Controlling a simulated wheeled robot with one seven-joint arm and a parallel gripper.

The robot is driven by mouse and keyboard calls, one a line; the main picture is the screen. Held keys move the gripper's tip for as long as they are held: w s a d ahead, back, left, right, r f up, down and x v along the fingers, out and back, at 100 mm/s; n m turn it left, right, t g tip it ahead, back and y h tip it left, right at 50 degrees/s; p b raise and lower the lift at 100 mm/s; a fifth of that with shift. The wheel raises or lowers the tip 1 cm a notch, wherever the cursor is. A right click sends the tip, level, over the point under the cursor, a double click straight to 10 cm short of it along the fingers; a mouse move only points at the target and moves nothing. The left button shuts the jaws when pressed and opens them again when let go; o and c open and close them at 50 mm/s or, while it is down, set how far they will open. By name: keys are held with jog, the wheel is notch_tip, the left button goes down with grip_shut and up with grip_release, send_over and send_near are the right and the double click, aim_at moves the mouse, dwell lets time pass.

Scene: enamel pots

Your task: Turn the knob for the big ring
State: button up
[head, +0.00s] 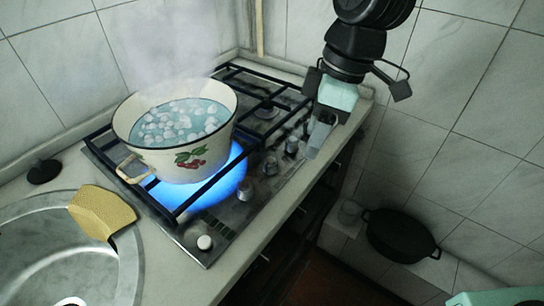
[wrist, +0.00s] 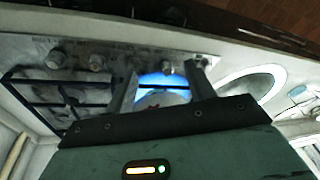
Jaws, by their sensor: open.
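A row of round metal knobs runs along the right edge of the steel hob (head: 215,225). One knob (head: 245,190) is beside the pot, another (head: 270,166) is farther back, and a third (head: 291,146) is near my gripper. A pale knob (head: 204,242) is at the front end. My gripper (head: 318,140) is open and empty, above the hob's right edge at the back. In the wrist view, a knob (wrist: 168,68) shows between the fingers, apparently beyond them. Which knob belongs to the big ring I cannot tell. A large blue flame (head: 212,190) burns under the pot.
A steaming white enamel pot (head: 200,160) with cherries on it stands on the black grate, holding bubbling water with pale lumps. A yellow cloth (head: 103,212) hangs on the sink rim (head: 125,265). A black pan (head: 400,237) is low at right. The counter's right edge drops off.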

jog(key=w+r+n+y, duration=0.2)
jog(key=w+n, duration=0.2)
jog(key=w, duration=0.5)
jog(key=p, duration=0.1)
send_near(272, 160)
jog(key=x, duration=1)
jog(key=shift+w, duration=0.1)
jog(key=shift+r, duration=0.1)
